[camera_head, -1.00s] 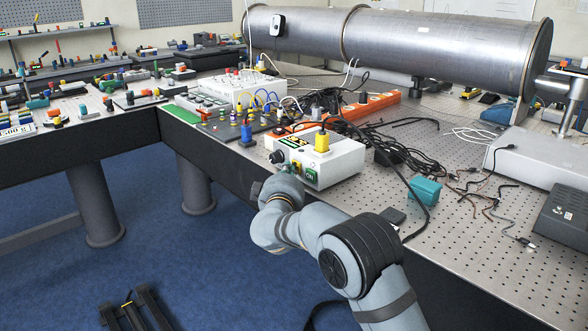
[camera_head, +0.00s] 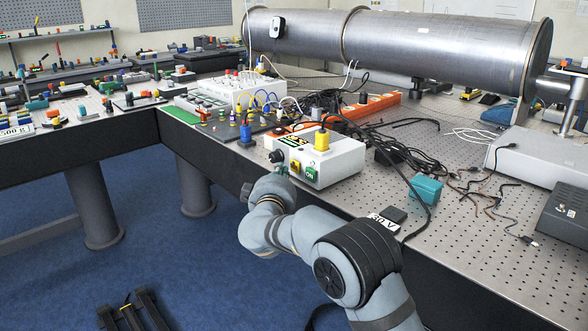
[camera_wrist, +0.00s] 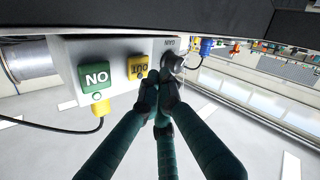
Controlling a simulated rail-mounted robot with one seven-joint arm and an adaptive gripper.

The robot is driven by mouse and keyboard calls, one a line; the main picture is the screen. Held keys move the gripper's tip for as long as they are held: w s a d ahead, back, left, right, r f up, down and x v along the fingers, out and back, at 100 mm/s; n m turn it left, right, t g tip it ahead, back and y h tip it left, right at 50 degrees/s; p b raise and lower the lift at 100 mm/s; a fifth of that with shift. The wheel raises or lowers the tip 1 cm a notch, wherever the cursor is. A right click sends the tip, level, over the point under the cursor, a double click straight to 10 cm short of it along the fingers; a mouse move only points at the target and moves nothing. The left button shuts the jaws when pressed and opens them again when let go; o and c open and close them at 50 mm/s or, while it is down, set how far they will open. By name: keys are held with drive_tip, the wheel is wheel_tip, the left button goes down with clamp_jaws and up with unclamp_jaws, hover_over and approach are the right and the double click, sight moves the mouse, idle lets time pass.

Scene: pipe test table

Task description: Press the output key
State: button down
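The output key is a yellow key marked OUT (camera_wrist: 138,67) on the front panel of a white power supply box (camera_head: 335,160). In the head view the same yellow key (camera_head: 296,168) shows left of the green ON key (camera_head: 311,175). The wrist view shows the panel upside down, with the green key (camera_wrist: 96,80) left of the yellow one and a black knob (camera_wrist: 172,62) to its right. My gripper (camera_wrist: 161,80) has its teal fingers drawn together, empty. Its tips appear between the yellow key and the knob; I cannot tell whether they touch anything.
A yellow plug (camera_head: 322,140) stands on top of the box. Black cables (camera_head: 400,160) and a teal block (camera_head: 425,190) lie to its right on the perforated table (camera_head: 490,255). A large metal pipe (camera_head: 440,45) lies behind.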

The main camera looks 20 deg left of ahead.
drive_tip(key=shift+s+a+b, duration=0.4)
drive_tip(key=shift+s+a, duration=0.25)
drive_tip(key=shift+s, duration=0.2)
drive_tip(key=shift+s+a+b, duration=0.4)
drive_tip(key=shift+s+a, duration=0.2)
drive_tip(key=shift+s, duration=0.25)
drive_tip(key=shift+w+d, duration=0.1)
drive_tip(key=p, duration=0.4)
drive_tip(key=shift+w+d+r, duration=0.2)
drive_tip(key=shift+w+r, duration=0.1)
drive_tip(key=shift+w, duration=0.1)
drive_tip(key=shift+p, duration=0.9)
drive_tip(key=p, duration=0.2)
drive_tip(key=shift+s+p, duration=0.1)
drive_tip(key=shift+p, duration=0.2)
drive_tip(key=shift+s+a+f+b, duration=0.2)
drive_tip(key=shift+s+a+b, duration=0.5)
drive_tip(key=shift+s, duration=0.3)
drive_tip(key=shift+s+a+f+b, duration=0.15)
drive_tip(key=shift+s+a+b, duration=0.55)
drive_tip(key=shift+s, duration=0.3)
